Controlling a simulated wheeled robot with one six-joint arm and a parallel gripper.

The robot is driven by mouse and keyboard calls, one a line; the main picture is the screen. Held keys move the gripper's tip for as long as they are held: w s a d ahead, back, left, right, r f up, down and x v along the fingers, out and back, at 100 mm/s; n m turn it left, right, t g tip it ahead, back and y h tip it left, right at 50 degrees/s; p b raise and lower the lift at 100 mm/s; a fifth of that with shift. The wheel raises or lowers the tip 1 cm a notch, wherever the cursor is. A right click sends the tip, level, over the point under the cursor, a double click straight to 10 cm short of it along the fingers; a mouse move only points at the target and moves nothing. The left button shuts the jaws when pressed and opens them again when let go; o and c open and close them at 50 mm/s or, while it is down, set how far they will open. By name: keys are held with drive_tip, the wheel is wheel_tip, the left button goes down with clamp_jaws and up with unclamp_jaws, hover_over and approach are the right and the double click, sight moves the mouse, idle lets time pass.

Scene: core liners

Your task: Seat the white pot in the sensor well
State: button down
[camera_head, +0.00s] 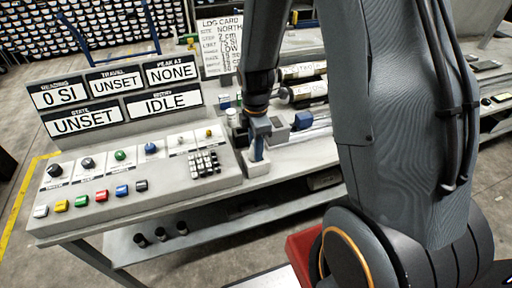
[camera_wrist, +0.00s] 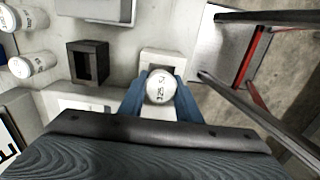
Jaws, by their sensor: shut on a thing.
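The white pot (camera_wrist: 160,87) has a round top with dark lettering in the wrist view. My gripper (camera_wrist: 160,96) has its blue fingers shut on the pot's two sides. A pale square block (camera_wrist: 160,58), likely the sensor well, shows just past the pot. In the head view my gripper (camera_head: 258,149) points down over this white block (camera_head: 257,167) at the console's right end. The fingers hide the pot there. I cannot tell whether the pot's base is inside the block or above it, as its lower part is hidden.
The console (camera_head: 130,180) with buttons, knobs and a keypad stands left of my gripper; its displays (camera_head: 120,92) read 0 SI, UNSET, NONE and IDLE. A dark hollow box (camera_wrist: 88,63) and white labelled cylinders (camera_wrist: 32,65) lie nearby. The bench edge drops to the floor.

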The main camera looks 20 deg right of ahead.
drive_tip(key=c, duration=1.3)
unclamp_jaws()
drive_tip(key=shift+s+a+f, duration=0.15)
drive_tip(key=shift+s+f, duration=0.05)
drive_tip(key=shift+f, duration=0.05)
drive_tip(key=shift+r, duration=0.1)
drive_tip(key=shift+w+r, duration=0.1)
drive_tip(key=shift+r, duration=0.05)
